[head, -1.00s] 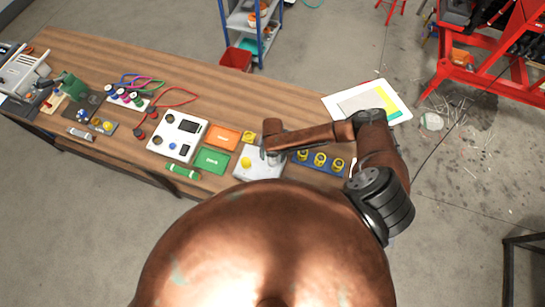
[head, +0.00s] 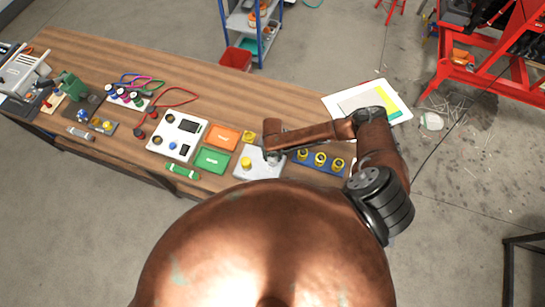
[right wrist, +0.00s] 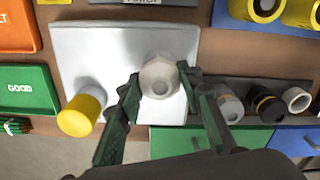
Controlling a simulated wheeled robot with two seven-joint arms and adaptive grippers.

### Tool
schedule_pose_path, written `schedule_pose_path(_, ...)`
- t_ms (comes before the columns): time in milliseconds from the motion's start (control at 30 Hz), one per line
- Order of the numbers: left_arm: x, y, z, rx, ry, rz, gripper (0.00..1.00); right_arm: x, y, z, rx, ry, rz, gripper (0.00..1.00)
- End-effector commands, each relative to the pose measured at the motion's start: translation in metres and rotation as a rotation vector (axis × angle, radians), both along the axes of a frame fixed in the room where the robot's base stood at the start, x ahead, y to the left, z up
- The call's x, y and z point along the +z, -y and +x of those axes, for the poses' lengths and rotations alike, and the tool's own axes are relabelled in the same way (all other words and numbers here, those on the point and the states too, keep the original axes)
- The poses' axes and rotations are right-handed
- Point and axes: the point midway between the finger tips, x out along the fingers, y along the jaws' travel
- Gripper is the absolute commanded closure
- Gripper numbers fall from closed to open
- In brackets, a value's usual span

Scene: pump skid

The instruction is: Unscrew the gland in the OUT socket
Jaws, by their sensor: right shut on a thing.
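A pale grey block (head: 258,174) sits near the front edge of the bench, with a yellow cap (head: 246,163) on its left part. In the right wrist view the block (right wrist: 90,50) carries the yellow cap (right wrist: 82,115) at its lower left and a whitish hex-shaped gland (right wrist: 158,78) at its right. My right gripper (right wrist: 161,80) is shut on the gland, one dark green finger on each side. In the head view my right gripper (head: 271,154) largely hides the gland. No OUT label is legible. My left gripper is not in view.
A green GOOD tray (head: 212,160) and an orange tray (head: 223,138) lie left of the block. A blue holder (head: 332,168) with yellow rings is to its right. A dark rack with several fittings (right wrist: 265,100) is close to my right finger.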

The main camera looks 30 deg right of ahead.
Motion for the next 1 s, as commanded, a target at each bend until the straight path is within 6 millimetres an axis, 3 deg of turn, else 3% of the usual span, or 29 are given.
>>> schedule_pose_path(100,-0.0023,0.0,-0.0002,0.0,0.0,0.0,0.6,0.0003,0.0008,0.0014,0.162,0.002,-0.002,0.9)
schedule_pose_path(367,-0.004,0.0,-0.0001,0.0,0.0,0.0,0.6,0.0004,-0.0002,0.0012,0.343,0.002,0.0,0.9)
schedule_pose_path(600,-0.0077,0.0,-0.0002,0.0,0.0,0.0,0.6,-0.0001,0.0006,0.0007,0.635,0.001,-0.001,0.9)
schedule_pose_path(900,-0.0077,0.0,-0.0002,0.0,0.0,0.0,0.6,0.0001,0.0002,0.0003,0.693,0.001,-0.001,0.9)
schedule_pose_path(933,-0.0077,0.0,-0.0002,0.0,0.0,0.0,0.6,0.0001,0.0001,0.0002,0.693,0.001,-0.001,0.65)
schedule_pose_path(1000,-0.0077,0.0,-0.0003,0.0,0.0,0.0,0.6,0.0001,0.0001,0.0002,0.692,0.001,-0.001,0.6)
